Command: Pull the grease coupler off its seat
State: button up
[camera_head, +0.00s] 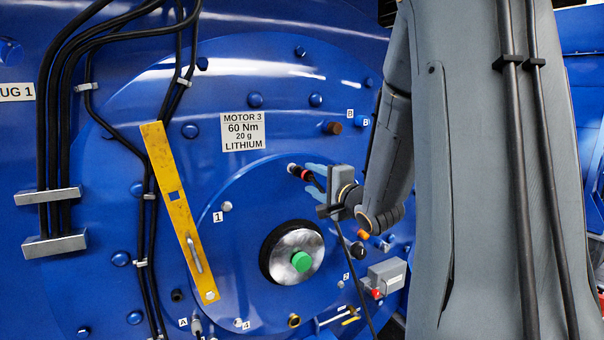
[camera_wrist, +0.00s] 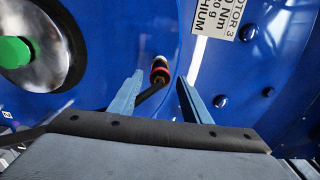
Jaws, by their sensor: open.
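The grease coupler (camera_head: 296,170) is a small black piece with a red band and a pale end, at the blue motor face below the Motor 3 label. In the wrist view the coupler (camera_wrist: 159,66) shows between and slightly beyond my fingertips, with a black stem or hose running back toward my palm. My gripper (camera_head: 308,175) is open, its two light blue fingers on either side of the coupler in the head view. In the wrist view my gripper (camera_wrist: 160,78) shows gaps on both sides of it. The seat under the coupler is hidden.
A yellow bar (camera_head: 165,190) with a handle crosses the motor face at left. A silver hub with a green centre (camera_head: 301,261) lies below my gripper. A grey box (camera_head: 387,276) is at lower right. A black hose (camera_head: 352,268) hangs below my gripper.

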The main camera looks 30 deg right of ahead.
aim_at(309, 176)
jog(key=w+b, duration=0.2)
jog(key=w, duration=0.4)
jog(key=shift+w+a, duration=0.15)
jog(key=shift+w, duration=1.35)
jog(key=shift+p, duration=0.7)
grip_shut()
jog(key=shift+s, duration=0.1)
jog(key=shift+s+p, duration=1.25)
jog(key=shift+s, duration=1.65)
